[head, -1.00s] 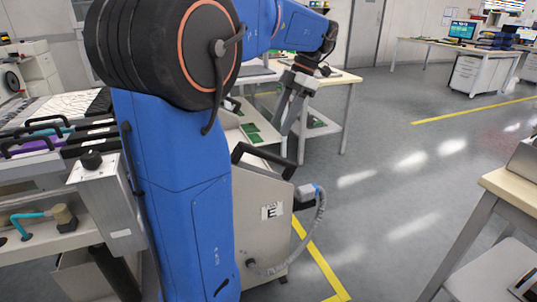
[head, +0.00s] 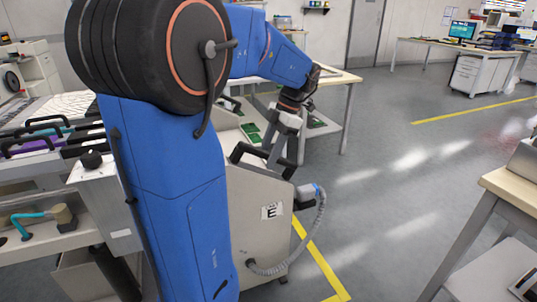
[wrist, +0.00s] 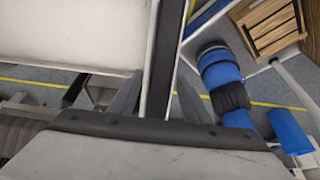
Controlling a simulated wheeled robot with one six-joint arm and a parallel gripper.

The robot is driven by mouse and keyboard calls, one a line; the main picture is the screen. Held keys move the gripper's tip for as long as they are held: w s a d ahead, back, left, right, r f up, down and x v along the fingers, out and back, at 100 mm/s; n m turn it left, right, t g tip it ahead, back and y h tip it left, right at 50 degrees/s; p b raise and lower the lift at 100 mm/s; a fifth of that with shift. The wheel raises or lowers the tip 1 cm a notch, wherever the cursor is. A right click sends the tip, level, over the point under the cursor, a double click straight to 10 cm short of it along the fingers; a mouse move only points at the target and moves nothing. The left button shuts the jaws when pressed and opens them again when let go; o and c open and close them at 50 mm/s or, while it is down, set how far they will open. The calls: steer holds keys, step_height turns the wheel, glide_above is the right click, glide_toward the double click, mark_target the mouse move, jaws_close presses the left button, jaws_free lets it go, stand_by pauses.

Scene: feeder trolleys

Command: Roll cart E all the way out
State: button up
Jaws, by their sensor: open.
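Cart E (head: 255,215) is a pale grey cabinet with an "E" label (head: 271,211) on its front, standing on the floor just right of my arm's column. Its black handle (head: 240,152) rises at the top edge. My gripper (head: 282,157) points down at the handle, with its jaws open. In the wrist view, the black handle bar (wrist: 164,50) runs between the two spread fingers of my gripper (wrist: 157,95). I see no clear contact of both fingers with the bar. Part of the cart is hidden behind my arm.
A grey hose with a connector (head: 307,194) hangs on the cart's right side. A yellow floor line (head: 318,258) runs beside it. A wooden-topped bench (head: 515,185) stands at the right. Open grey floor (head: 400,200) lies between. A workbench (head: 340,77) stands behind the cart.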

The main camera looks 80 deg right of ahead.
jaws_close()
steer(key=shift+s+d, duration=0.7)
steer(key=shift+s, duration=0.2)
jaws_free()
steer(key=shift+r, duration=0.1)
steer(key=v, duration=1.7)
steer(key=shift+r, duration=0.15)
